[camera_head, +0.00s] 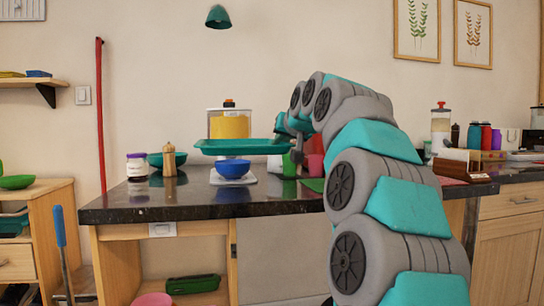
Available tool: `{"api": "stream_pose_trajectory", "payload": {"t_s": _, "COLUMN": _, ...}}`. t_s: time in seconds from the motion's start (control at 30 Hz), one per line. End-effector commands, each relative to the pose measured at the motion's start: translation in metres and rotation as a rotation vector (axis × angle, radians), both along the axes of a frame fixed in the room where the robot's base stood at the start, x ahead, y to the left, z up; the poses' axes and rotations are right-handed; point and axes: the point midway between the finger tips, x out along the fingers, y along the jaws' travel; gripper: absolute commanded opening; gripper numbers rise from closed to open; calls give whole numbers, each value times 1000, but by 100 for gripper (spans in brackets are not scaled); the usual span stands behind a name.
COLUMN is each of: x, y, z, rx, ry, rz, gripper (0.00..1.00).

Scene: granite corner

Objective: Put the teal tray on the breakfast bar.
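The teal tray (242,148) is in the air above the dark granite breakfast bar (140,208), roughly level. My gripper (291,146) is at the tray's right end and looks shut on its rim; the fingertips are partly hidden by the arm. A blue bowl (233,168) on a white scale or plate (215,179) is just below the tray in the picture. The right part of the bar top is hidden behind my arm.
A pepper mill (169,161), a jar (137,166) and a teal bowl (158,159) stand on the left of the bar. A yellow-filled dispenser (230,125) is behind the tray. The bar's front left is clear.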

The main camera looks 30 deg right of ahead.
Motion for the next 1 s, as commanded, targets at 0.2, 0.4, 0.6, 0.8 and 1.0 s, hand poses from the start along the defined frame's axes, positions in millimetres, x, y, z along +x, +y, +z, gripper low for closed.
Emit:
{"api": "stream_pose_trajectory", "payload": {"t_s": 0.2, "x": 32, "y": -11, "z": -3, "rx": 0, "ry": 1, "rz": 0, "gripper": 0}}
{"api": "stream_pose_trajectory", "payload": {"t_s": 0.4, "x": 56, "y": -19, "z": -6, "rx": 0, "ry": 3, "rz": 0, "gripper": 0}}
{"api": "stream_pose_trajectory", "payload": {"t_s": 0.6, "x": 73, "y": -25, "z": -6, "rx": 0, "ry": 0, "rz": 0, "gripper": 0}}
{"api": "stream_pose_trajectory", "payload": {"t_s": 0.8, "x": 79, "y": -26, "z": -9, "rx": 1, "ry": 2, "rz": 1, "gripper": 0}}
{"api": "stream_pose_trajectory", "payload": {"t_s": 1.0, "x": 77, "y": -26, "z": -14, "rx": 2, "ry": 1, "rz": 1, "gripper": 0}}
